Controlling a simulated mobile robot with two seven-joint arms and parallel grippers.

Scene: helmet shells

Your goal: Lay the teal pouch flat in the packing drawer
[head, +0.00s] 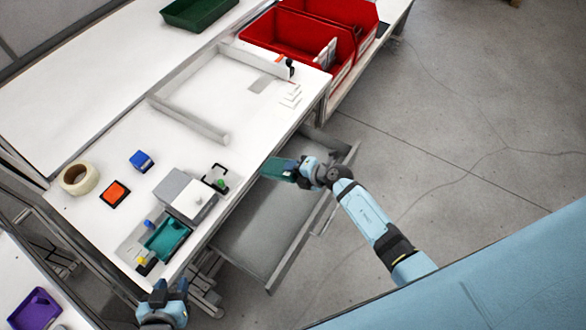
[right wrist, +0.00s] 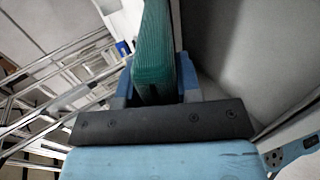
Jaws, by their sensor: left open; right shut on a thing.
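The teal pouch (head: 278,168) is held in my right gripper (head: 299,169), above the far part of the open packing drawer (head: 262,228). In the right wrist view the pouch (right wrist: 156,45) stands as a ribbed dark teal slab between the two fingers of the gripper (right wrist: 157,88), which is shut on it. The drawer is pulled out from under the white worktable, and its visible grey floor looks bare. Part of the drawer is hidden by my right arm and the pouch. My left gripper (head: 168,291) is open beside the table's near edge, apart from the pouch.
The white table (head: 150,110) carries a teal tray (head: 166,240), grey and white blocks (head: 192,203), an orange item (head: 115,194), a blue item (head: 141,160) and a tape roll (head: 78,178). Red bins (head: 310,45) stand at the far end. Floor right is clear.

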